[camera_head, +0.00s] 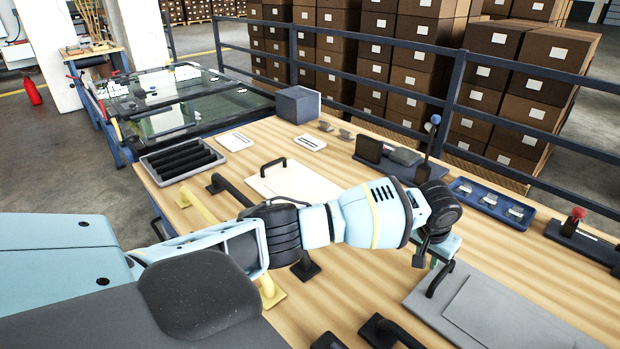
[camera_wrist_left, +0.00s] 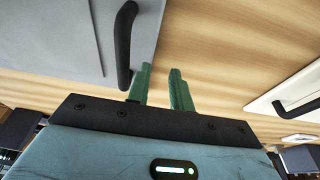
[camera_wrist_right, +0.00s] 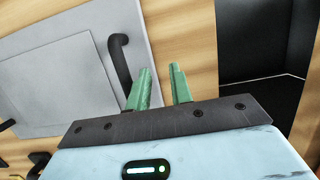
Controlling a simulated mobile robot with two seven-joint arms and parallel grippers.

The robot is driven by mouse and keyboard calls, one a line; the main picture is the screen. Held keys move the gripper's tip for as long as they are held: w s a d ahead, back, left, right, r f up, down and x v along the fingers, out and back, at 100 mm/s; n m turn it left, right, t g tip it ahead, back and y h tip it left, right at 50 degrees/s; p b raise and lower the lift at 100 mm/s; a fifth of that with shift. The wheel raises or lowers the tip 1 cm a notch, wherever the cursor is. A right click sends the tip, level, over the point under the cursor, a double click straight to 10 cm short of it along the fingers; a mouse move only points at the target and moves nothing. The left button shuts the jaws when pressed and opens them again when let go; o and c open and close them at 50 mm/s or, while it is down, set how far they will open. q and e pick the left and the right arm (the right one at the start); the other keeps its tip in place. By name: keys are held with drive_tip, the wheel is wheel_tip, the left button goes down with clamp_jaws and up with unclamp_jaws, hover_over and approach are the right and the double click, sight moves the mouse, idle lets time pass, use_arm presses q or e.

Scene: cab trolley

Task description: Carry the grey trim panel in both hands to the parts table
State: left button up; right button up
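The grey trim panel (camera_head: 530,318) lies flat on the wooden bench at the lower right of the head view, with a black bar handle (camera_head: 440,279) at its near left edge. My left gripper (camera_head: 440,247) is above that end. In the left wrist view its green fingers (camera_wrist_left: 161,86) are apart and empty, beside the handle (camera_wrist_left: 125,45). The panel (camera_wrist_left: 45,50) fills the upper left there. In the right wrist view, my right gripper's fingers (camera_wrist_right: 160,86) are apart and empty, right of another black handle (camera_wrist_right: 120,58) on the panel (camera_wrist_right: 150,30). The head view does not show my right gripper.
A white panel with a black handle (camera_head: 290,183) lies beyond my left arm. A blue tray (camera_head: 490,204) and a red-knobbed device (camera_head: 575,222) stand along the bench's far edge, before a railing. A dark open box (camera_wrist_right: 262,45) is near my right gripper.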

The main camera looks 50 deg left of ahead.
idle(0.3)
use_arm(q)
drive_tip(key=v, duration=1.2)
use_arm(e)
drive_tip(key=v, duration=1.2)
